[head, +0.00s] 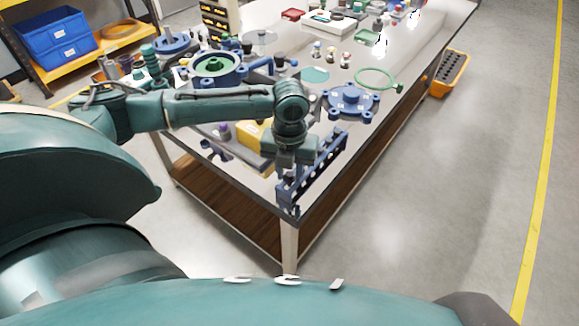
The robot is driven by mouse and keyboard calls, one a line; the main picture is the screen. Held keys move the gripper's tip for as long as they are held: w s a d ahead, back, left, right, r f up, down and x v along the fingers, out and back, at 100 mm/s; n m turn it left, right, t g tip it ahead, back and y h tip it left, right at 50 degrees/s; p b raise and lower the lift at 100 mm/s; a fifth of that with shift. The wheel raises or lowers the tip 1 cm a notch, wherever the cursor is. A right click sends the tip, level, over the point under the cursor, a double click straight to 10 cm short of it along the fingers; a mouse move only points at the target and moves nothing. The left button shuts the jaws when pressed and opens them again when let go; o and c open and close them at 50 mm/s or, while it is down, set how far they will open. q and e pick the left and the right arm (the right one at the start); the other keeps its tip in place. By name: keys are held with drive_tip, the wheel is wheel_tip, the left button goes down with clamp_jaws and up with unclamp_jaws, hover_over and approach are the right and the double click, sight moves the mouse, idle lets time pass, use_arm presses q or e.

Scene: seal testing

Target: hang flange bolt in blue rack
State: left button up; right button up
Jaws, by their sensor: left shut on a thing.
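The blue rack (322,169) stands at the near right corner of the table, a long frame with slots running along the table edge. My left gripper (284,174) points down at the rack's near left end, close beside or over it. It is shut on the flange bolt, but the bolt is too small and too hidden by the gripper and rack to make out. I cannot tell whether the bolt touches the rack. My right gripper is out of view.
A yellow box (252,137) lies just left of the gripper. A blue flange (351,100) and a green ring (376,78) lie behind the rack. A blue housing (213,68) and other parts crowd the table's far left.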

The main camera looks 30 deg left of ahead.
use_arm(q)
drive_tip(key=shift+f, duration=0.85)
idle(0.9)
drive_tip(key=o, duration=1)
drive_tip(key=shift+o, duration=0.2)
drive_tip(key=shift+p, duration=0.35)
drive_tip(key=shift+r+p, duration=2.5)
drive_tip(key=shift+p, duration=0.45)
